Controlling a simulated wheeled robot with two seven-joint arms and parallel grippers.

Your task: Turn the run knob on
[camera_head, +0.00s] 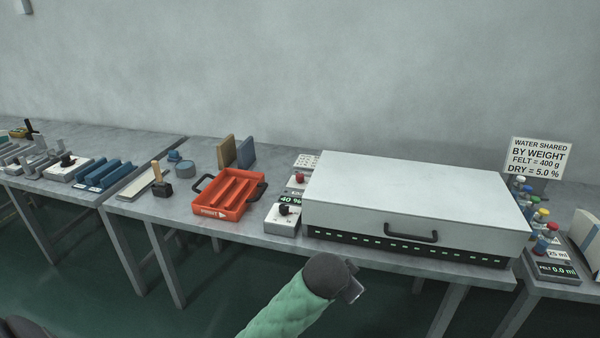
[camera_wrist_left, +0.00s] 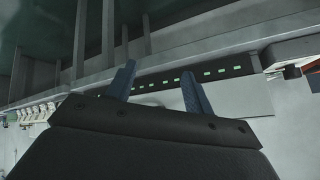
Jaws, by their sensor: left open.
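A pale control box (camera_head: 281,224) with a black knob (camera_head: 284,210) and a 40 % display (camera_head: 290,199) stands left of the large white box. A red knob (camera_head: 299,177) sits on a panel just behind it. I cannot read which one is marked run. My left gripper (camera_head: 355,286) is in front of the table, below the white box's handle and right of the control box, touching neither. In the left wrist view its two blue fingers (camera_wrist_left: 158,72) are apart with nothing between them. My right gripper is not in view.
The large white box (camera_head: 415,200) with a dark handle (camera_head: 410,235) fills the table's right part. A red tray (camera_head: 232,211) and a black mallet (camera_head: 161,188) lie left. The space before the table is free.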

